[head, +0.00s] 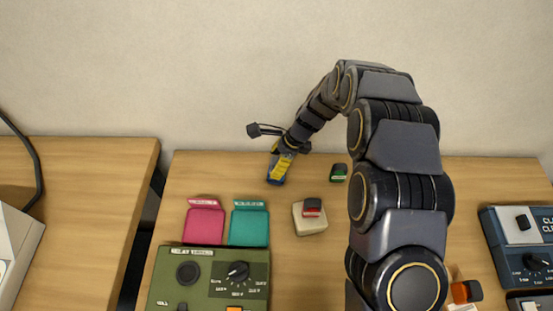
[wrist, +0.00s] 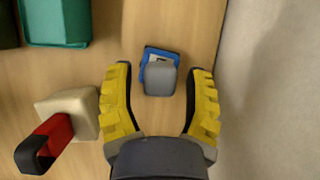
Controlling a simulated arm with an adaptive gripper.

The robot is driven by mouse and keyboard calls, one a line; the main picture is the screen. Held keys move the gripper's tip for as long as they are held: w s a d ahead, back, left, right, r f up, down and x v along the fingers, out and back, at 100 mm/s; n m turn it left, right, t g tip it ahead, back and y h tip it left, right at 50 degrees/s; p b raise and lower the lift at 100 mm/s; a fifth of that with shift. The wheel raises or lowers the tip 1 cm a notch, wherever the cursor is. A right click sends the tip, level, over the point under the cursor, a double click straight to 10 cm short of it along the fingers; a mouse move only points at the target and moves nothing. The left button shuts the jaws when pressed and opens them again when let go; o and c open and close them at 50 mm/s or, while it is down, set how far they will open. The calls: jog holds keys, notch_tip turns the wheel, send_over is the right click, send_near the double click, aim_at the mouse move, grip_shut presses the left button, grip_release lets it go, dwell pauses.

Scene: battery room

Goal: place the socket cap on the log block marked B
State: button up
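My gripper (wrist: 160,72) is open, with its two yellow fingers on either side of a small grey-topped piece with a blue base (wrist: 158,54). The piece stands on the table and neither finger visibly touches it. In the head view my gripper (head: 282,160) points down at the back of the table, partly hiding this piece. A cream block (head: 311,226) stands nearer, with a red, black-topped piece (head: 312,206) on it; both show in the wrist view at lower left. I can read no B, and cannot tell which piece is the socket cap.
A green piece with a black top (head: 338,172) stands right of my gripper. Pink (head: 204,226) and teal (head: 249,227) trays sit at left, behind a green control box (head: 205,285). An orange, black-ended piece (head: 466,291) and a dark panel (head: 520,250) are at right. A wall stands behind.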

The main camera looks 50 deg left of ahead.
jog(key=v, duration=1.2)
jog(key=shift+r, duration=0.15)
jog(key=s+d+r+n, duration=0.15)
jog(key=d+r, duration=0.25)
jog(key=d, duration=0.4)
jog(key=d+r+n+t+h, duration=0.1)
jog(key=d+r+n, duration=0.15)
jog(key=d, duration=0.45)
jog(key=s+d+r+n, duration=0.1)
jog(key=d+r, duration=0.4)
jog(key=d, duration=0.3)
jog(key=s+d+r+n+h, duration=0.1)
jog(key=s+d+n, duration=0.3)
jog(key=s+d, duration=1)
jog(key=shift+d+h, duration=0.2)
jog(key=shift+h, duration=0.3)
